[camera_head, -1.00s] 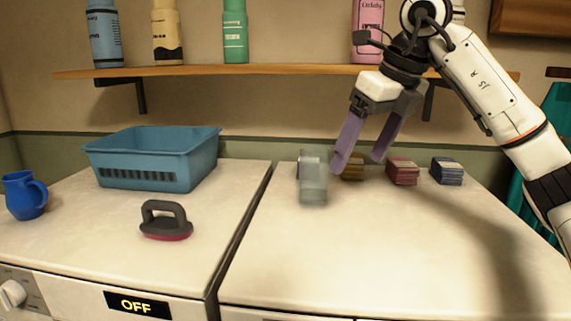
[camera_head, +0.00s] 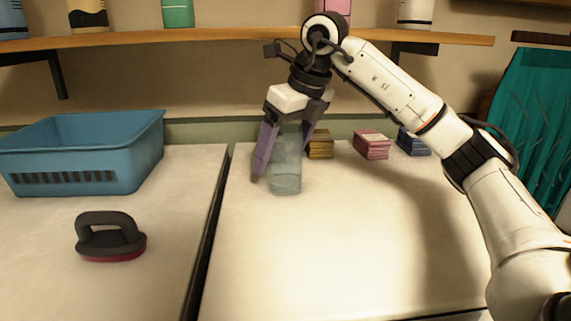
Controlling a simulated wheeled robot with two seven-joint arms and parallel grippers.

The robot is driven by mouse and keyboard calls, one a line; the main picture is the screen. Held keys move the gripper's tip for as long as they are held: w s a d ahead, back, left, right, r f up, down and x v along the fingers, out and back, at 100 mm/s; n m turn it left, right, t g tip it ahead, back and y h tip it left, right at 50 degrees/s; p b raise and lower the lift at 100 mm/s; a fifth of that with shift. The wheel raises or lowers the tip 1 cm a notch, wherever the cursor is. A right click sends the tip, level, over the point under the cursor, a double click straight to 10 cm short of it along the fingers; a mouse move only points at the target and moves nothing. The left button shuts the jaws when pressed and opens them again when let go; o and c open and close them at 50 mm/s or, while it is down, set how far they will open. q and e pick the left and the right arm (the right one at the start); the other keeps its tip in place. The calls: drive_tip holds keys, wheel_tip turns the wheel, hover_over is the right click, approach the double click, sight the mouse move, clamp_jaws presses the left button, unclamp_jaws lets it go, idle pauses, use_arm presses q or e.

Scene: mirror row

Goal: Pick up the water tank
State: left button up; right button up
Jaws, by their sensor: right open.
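The water tank (camera_head: 286,177) is a translucent, pale grey-blue container standing on the right-hand white top, near its left edge. My right gripper (camera_head: 282,155) points down at it with its purple fingers apart. One finger is at the tank's left side and the other is at its upper right, partly behind or beside it. I cannot tell whether either finger touches the tank. The gripper is open. My left gripper is not in view.
Several card-like stacks, yellow (camera_head: 320,144), red (camera_head: 371,145) and blue (camera_head: 412,143), sit right of the tank. A blue basket (camera_head: 125,165) and a dark-handled brush (camera_head: 110,240) are on the left top. A wooden shelf (camera_head: 200,37) with bottles runs above. The right top's front is clear.

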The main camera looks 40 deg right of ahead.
drive_tip(key=shift+x, duration=0.8)
drive_tip(key=shift+r, duration=0.1)
drive_tip(key=c, duration=1.3)
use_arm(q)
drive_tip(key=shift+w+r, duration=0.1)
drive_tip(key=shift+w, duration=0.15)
use_arm(e)
drive_tip(key=shift+o, duration=0.2)
drive_tip(key=shift+r, duration=0.1)
drive_tip(key=shift+r, duration=0.1)
